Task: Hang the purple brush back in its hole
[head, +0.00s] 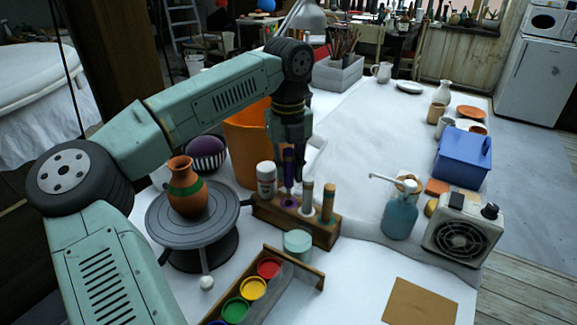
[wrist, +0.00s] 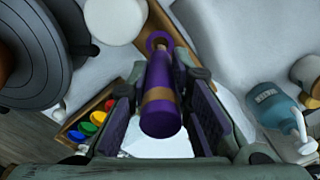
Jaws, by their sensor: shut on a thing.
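The purple brush (head: 288,164) is upright between the fingers of my gripper (head: 290,152), above the left end of the wooden rack (head: 325,235). In the wrist view the brush (wrist: 160,112) is purple with a tan band, and my gripper (wrist: 156,78) is shut on it from both sides. Its far end points at a purple ring (wrist: 158,36) on the rack. I cannot tell whether its tip is inside the hole or just above it. Two other handles, one tan-topped (head: 307,195) and one green-banded (head: 328,200), stand in the rack to the right.
A white jar (head: 266,178) stands close left of the rack, with an orange bucket (head: 245,140) behind. A turntable (head: 160,222) with a terracotta vase (head: 184,190) is at left. A pale green jar (head: 298,244) and paint tray (head: 295,268) are in front. A blue bottle (head: 399,215) stands right.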

